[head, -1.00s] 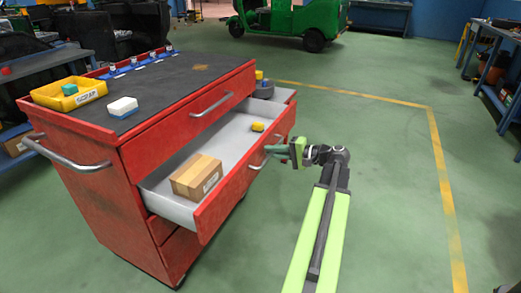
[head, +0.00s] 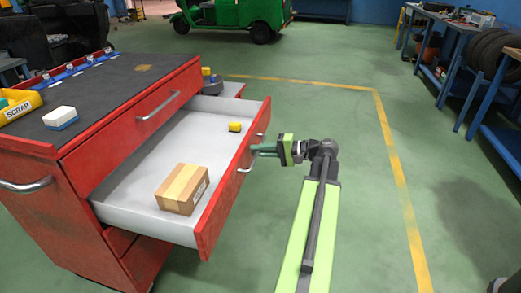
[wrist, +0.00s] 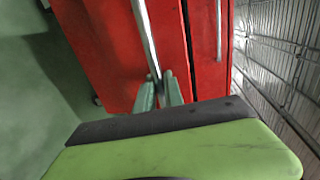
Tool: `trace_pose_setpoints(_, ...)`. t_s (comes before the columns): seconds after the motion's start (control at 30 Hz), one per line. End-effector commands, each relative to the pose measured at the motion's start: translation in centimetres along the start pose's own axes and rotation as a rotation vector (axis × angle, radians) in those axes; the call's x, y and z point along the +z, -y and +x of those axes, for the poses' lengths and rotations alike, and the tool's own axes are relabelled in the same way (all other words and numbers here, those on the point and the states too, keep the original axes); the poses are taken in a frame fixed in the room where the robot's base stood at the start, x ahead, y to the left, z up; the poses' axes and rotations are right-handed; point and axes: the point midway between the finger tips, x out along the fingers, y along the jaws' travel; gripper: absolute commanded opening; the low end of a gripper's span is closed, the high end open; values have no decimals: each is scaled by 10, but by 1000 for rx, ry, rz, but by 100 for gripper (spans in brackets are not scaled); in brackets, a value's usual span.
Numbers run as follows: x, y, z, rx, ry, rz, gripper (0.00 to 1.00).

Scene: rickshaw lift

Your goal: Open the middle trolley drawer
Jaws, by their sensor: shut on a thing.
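The red trolley (head: 75,215) stands at the left with a dark top. Its middle drawer (head: 222,185) is pulled well out, showing a grey interior with a cardboard box (head: 182,189) and a small yellow block (head: 235,127). My gripper (head: 258,150) is at the drawer's front, shut on the drawer's metal handle (head: 246,165). In the wrist view the handle bar (wrist: 146,38) runs down between my two fingers (wrist: 158,93). The fingers hide part of the handle.
A yellow scrap bin (head: 20,106) and a white-and-blue block (head: 60,118) sit on the trolley top. A blue workbench (head: 478,105) stands at the right, a green rickshaw (head: 235,14) at the back. The green floor right of the trolley is clear.

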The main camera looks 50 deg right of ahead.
Motion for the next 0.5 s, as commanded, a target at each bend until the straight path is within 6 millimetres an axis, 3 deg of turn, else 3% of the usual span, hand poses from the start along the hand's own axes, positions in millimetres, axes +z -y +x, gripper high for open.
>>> trace_pose_setpoints(0.17, 5, 0, 2, 3, 14, 0, 0)
trace_pose_setpoints(0.2, 5, 0, 2, 3, 15, 0, 18)
trace_pose_setpoints(0.23, 5, 0, 2, 3, 15, 0, 22)
trace_pose_setpoints(0.5, 4, 0, 3, 3, 13, -1, 22)
